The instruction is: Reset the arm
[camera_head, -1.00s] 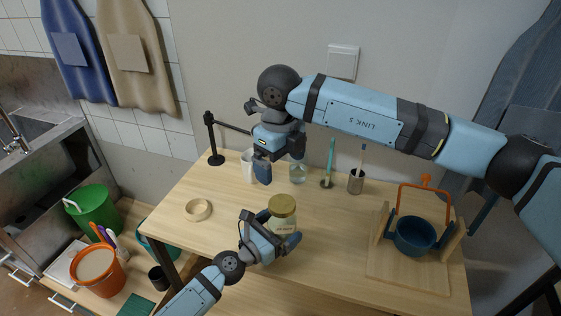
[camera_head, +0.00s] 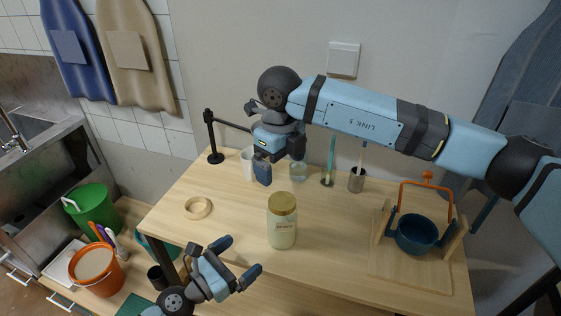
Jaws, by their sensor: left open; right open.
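A glass jar (camera_head: 282,232) with a gold lid and pale contents stands upright on the wooden table (camera_head: 330,245), near its front middle. My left gripper (camera_head: 241,258) is open and empty, in front and to the left of the jar, apart from it. My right gripper (camera_head: 280,163) is open and points down near the back of the table, by a white cup (camera_head: 247,164) and a clear glass vessel (camera_head: 299,173). Its arm crosses the upper right of the view. Whether its fingers touch anything is hard to tell.
A tape ring (camera_head: 198,208) lies at left. A metal cup (camera_head: 356,180) with a brush and a black stand (camera_head: 215,157) are at the back. A blue pot (camera_head: 416,234) in an orange-handled frame is at right. Buckets stand low on the left.

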